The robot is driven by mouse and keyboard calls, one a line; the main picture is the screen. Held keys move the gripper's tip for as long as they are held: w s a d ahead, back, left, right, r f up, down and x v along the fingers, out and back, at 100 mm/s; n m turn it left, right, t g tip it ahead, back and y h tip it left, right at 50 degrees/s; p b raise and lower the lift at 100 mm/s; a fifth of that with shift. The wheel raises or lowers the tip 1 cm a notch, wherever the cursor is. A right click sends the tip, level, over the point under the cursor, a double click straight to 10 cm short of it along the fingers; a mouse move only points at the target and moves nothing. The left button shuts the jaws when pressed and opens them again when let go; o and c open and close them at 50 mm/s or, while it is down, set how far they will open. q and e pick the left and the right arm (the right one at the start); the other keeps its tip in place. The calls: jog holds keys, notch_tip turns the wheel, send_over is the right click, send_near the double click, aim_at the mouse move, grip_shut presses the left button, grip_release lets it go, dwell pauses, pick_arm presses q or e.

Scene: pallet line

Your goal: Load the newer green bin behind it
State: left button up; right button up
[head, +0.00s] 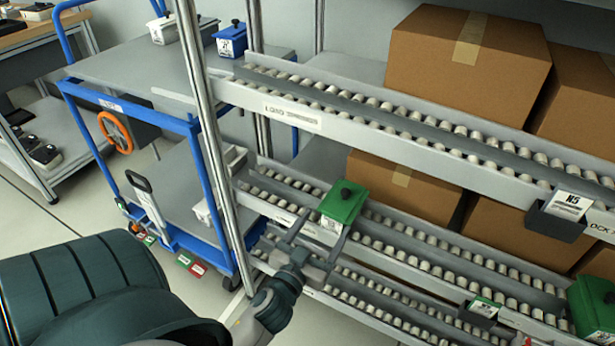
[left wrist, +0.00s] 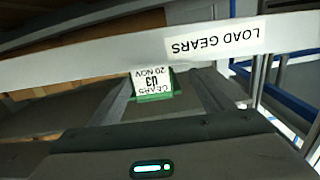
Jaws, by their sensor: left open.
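A green bin (head: 342,203) with a black knob on its lid sits at the near-left end of the middle roller lane. In the left wrist view the green bin (left wrist: 155,97) shows a white tag reading GEARS, U3, 20 NOV, upside down. My left gripper (head: 322,224) is open, its fingers pointing at the bin's labelled end, one toward each side. I cannot tell whether they touch it. Another green bin (head: 592,310) stands at the right edge, partly cut off. My right gripper is not in view.
The rail (left wrist: 200,50) above the bin in the wrist view reads LOAD GEARS. An upper roller lane (head: 400,125) overhangs the middle one. Metal posts (head: 205,130) and a blue cart (head: 190,130) with bins stand left. Cardboard boxes (head: 465,65) are behind.

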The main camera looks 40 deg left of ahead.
pick_arm(q)
jog(key=v, duration=0.8)
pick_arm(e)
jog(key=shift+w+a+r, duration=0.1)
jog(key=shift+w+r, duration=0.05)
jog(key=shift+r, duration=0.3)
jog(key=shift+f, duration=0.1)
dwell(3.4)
